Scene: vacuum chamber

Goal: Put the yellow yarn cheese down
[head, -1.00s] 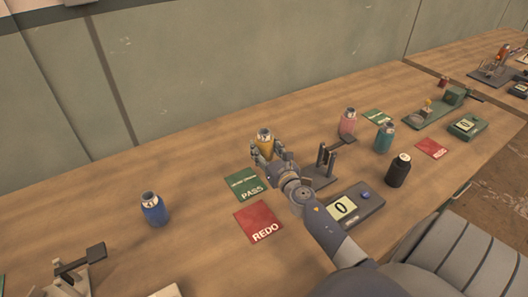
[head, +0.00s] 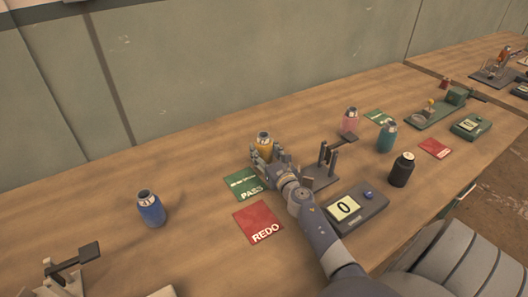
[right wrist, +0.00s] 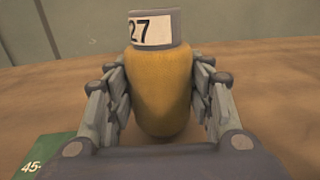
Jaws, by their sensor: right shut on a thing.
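The yellow yarn cheese (head: 264,145), with a grey top and a white label reading 27, is upright behind the green PASS card (head: 243,185). My right gripper (head: 266,155) is shut on it, with a finger on each side. In the right wrist view the cheese (right wrist: 160,90) fills the middle, between the fingers of the gripper (right wrist: 160,100). Its bottom is at or close to the tabletop; I cannot tell whether it touches. My left gripper is not in view.
A red REDO card (head: 258,222) lies in front. A dark post stand (head: 321,174) and a counter box reading 0 (head: 352,208) are to the right. A blue yarn cheese (head: 151,210) stands left. Bare wooden table (head: 190,180) lies between it and the cards.

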